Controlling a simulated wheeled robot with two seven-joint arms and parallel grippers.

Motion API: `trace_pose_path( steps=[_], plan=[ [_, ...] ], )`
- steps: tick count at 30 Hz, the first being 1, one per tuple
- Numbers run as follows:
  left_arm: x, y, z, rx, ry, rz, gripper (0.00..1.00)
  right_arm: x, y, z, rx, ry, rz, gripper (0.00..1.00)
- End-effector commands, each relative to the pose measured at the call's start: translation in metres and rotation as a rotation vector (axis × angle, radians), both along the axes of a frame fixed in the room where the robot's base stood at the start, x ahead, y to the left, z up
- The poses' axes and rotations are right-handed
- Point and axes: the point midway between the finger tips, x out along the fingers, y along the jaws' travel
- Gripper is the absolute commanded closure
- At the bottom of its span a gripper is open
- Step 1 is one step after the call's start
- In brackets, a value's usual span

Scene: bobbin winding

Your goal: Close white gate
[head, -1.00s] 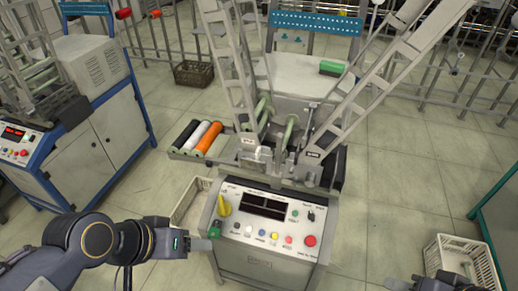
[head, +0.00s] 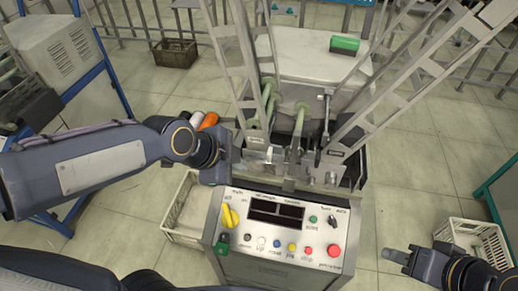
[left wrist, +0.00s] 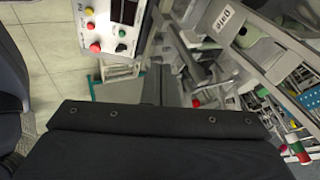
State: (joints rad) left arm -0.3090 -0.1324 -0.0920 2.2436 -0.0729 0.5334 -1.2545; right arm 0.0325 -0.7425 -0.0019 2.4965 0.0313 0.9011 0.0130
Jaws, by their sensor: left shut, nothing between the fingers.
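The bobbin winding machine stands in the middle, with pale lattice frames (head: 238,75) rising left and right in a V. A small whitish plate (head: 258,158) sits at the frames' foot above the control panel; I cannot tell which part is the white gate. My left gripper (head: 232,160) is shut and empty, at the machine's left side by the foot of the left frame. In the left wrist view its dark fingers (left wrist: 152,88) point toward the machine; my dark gripper body hides the lower part. My right gripper (head: 395,256) is right of the panel, apart from it, fingers together.
The control panel (head: 278,228) with knobs and buttons faces me. Orange, white and dark bobbins (head: 208,120) lie partly hidden behind my left wrist. A pale crate (head: 185,215) stands left of the machine and a white basket (head: 475,240) at right.

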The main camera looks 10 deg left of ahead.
Motion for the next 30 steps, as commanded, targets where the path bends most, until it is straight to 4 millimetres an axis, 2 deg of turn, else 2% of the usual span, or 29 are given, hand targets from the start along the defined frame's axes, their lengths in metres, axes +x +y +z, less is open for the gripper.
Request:
trace_pose_path(
  steps=[14, 20, 27, 30],
  plan=[
    [0.004, -0.004, -0.006, 0.011, -0.006, -0.02, 1.0, 0.0, 0.0, 0.0, 0.0, 0.0, 0.0, 0.62],
    [0.017, -0.015, -0.032, 0.014, 0.0, -0.022, 1.0, 0.0, 0.0, -0.002, 0.0, 0.0, 0.0, 0.62],
    [0.042, -0.035, -0.074, 0.012, -0.002, -0.021, 1.0, 0.0, 0.0, -0.006, 0.0, 0.0, 0.0, 0.62],
    [0.054, -0.039, -0.083, 0.012, -0.006, -0.017, 1.0, 0.0, 0.0, -0.006, 0.0, 0.0, 0.0, 0.62]
  ],
)
